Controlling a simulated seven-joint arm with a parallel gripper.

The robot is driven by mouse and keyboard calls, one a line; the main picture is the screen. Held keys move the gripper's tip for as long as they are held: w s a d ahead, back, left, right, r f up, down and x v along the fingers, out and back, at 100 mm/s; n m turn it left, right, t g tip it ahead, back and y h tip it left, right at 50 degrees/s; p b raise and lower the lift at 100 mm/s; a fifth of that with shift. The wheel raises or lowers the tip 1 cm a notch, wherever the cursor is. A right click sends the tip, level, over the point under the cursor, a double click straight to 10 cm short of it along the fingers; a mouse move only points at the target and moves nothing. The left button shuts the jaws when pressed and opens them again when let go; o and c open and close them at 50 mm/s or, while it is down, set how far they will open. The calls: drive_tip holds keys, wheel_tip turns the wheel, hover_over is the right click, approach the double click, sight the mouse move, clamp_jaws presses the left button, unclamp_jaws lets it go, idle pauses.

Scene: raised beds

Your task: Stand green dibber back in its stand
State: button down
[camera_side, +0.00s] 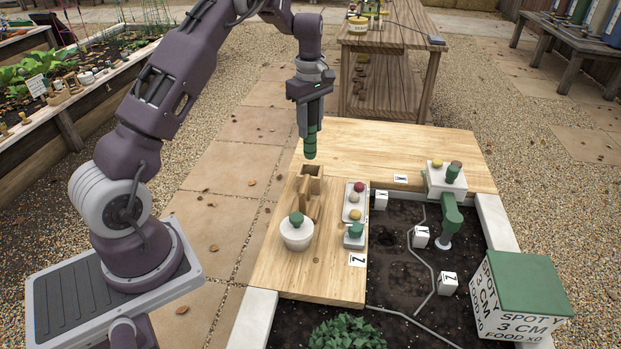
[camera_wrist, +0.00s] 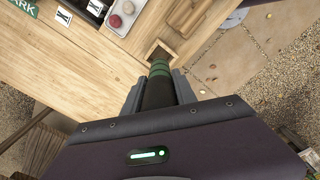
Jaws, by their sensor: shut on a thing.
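My gripper (camera_side: 311,118) is shut on the green dibber (camera_side: 310,145), which hangs upright, pointing down. The dibber also shows in the wrist view (camera_wrist: 159,75), between my two fingers (camera_wrist: 158,92). The wooden stand (camera_side: 309,190) is on the near wooden board, below the dibber in the side view. In the wrist view the stand's square opening (camera_wrist: 165,52) lies just beyond the dibber's tip. The tip looks above the stand and apart from it. The exact gap and sideways offset are hard to tell.
A white bowl with a green knob (camera_side: 297,232) stands close in front of the stand. A tray with coloured round pieces (camera_side: 354,201) and a small green-topped block (camera_side: 354,235) are to its right. A soil bed (camera_side: 400,260) lies beyond, with a green-lidded box (camera_side: 522,290).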

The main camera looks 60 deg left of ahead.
sight(310, 154)
wheel_tip(310, 154, down, 9)
drive_tip(key=shift+r, duration=0.1)
drive_tip(key=c, duration=1)
unclamp_jaws()
drive_tip(key=shift+f, duration=0.2)
